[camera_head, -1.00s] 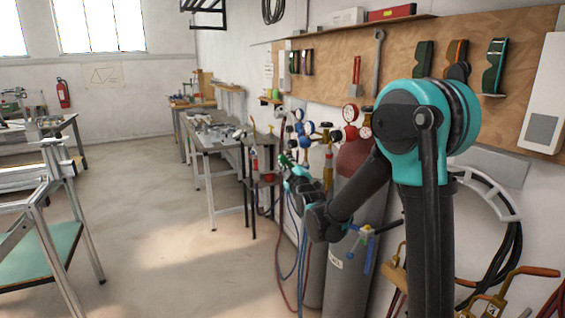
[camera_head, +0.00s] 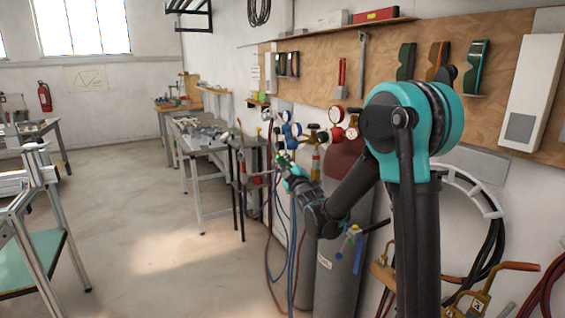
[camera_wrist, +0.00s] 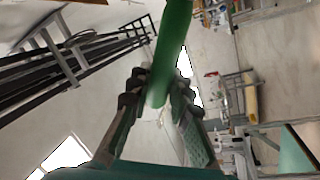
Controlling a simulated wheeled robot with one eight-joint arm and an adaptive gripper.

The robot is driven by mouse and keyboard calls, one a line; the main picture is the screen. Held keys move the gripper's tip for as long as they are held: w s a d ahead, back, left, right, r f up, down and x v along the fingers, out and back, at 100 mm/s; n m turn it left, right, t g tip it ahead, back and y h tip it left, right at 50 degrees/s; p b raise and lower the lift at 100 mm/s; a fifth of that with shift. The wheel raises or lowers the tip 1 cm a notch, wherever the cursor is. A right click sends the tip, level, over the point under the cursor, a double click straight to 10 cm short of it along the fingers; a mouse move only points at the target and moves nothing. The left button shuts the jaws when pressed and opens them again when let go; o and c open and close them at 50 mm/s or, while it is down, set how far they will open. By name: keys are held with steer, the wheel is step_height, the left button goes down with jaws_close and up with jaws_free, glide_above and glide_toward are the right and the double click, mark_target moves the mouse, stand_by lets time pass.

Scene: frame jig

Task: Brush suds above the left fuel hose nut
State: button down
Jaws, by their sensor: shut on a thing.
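My gripper (camera_wrist: 158,88) is shut on a green, rod-like thing (camera_wrist: 172,45), which runs up between the fingers in the wrist view. I cannot tell whether it is a brush; its working end is not clear. In the head view my gripper (camera_head: 284,163) is small, in front of the gas cylinders. Behind my arm stands a grey cylinder with a maroon top (camera_head: 343,163). Red-rimmed gauges (camera_head: 337,115) and blue-rimmed gauges (camera_head: 290,128) sit at the cylinder tops. Red and blue hoses (camera_head: 291,240) hang below. The left fuel hose nut and any suds cannot be made out.
A metal workbench (camera_head: 195,150) with clutter stands beyond the cylinders. A frame table with a green shelf (camera_head: 35,262) is at left. The middle floor (camera_head: 125,215) is clear.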

steer(key=shift+w+d, duration=0.45)
steer(key=shift+d, duration=0.25)
stand_by(0.4)
steer(key=shift+s, duration=0.1)
steer(key=shift+a, duration=0.15)
stand_by(1.3)
steer(key=shift+s+a, duration=0.55)
steer(key=shift+a, duration=0.3)
steer(key=shift+s+a, duration=0.55)
steer(key=shift+a, duration=0.25)
steer(key=shift+s+a, duration=0.55)
steer(key=shift+a, duration=0.3)
